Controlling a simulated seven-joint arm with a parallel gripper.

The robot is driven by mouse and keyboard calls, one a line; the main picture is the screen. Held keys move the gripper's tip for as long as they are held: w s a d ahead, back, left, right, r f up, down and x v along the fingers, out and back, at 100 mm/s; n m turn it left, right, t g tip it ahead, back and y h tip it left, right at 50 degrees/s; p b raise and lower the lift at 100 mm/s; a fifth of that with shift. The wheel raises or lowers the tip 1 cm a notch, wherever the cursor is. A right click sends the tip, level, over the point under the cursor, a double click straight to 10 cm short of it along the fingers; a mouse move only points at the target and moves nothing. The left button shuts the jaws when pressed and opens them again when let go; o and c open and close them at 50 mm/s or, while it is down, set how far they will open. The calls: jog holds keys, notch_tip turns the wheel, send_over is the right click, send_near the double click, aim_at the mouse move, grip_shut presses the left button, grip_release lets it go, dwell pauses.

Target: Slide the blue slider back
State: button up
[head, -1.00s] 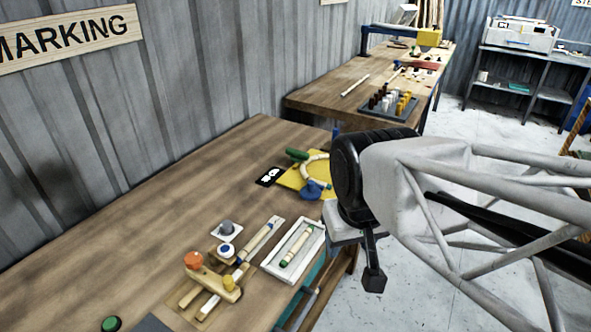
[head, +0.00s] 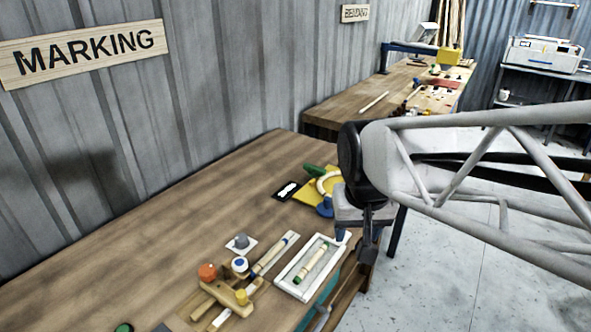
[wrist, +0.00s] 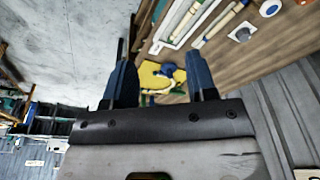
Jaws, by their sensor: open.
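A blue rounded piece (head: 325,207) sits at the front edge of a yellow board (head: 309,199), beside a cream ring (head: 329,184) and a green handle (head: 315,170). I take it for the blue slider but cannot be sure. In the wrist view the blue piece (wrist: 170,71) and yellow board (wrist: 150,75) show between my fingers, some way beyond them. My gripper (wrist: 160,77) is open, with two blue fingers apart and nothing between them. In the head view my gripper (head: 355,240) hangs right of the board, partly covering its right side.
A white tray (head: 284,281) with a marked cream rod (head: 311,264) lies in front of the board. Left of it are a wooden rail with a rod, an orange knob (head: 207,272) and a yellow knob (head: 241,297). The table's left back is bare.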

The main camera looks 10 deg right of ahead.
jog(key=w+d+f+m+g, duration=0.1)
jog(key=w+m, duration=0.1)
jog(key=w, duration=0.7)
jog(key=w+d+f+m, duration=0.1)
jog(key=w+f, duration=0.1)
jog(key=w, duration=0.7)
jog(key=m+g, duration=0.1)
jog(key=m, duration=0.3)
send_over(328, 198)
jog(key=s, duration=0.1)
jog(key=f, duration=1.1)
jog(key=shift+a, duration=0.25)
jog(key=shift+w+d+f, duration=0.15)
jog(key=shift+w+f, duration=0.3)
jog(key=shift+f, duration=0.05)
jog(key=shift+f, duration=0.15)
jog(key=shift+f, duration=3.75)
grip_shut()
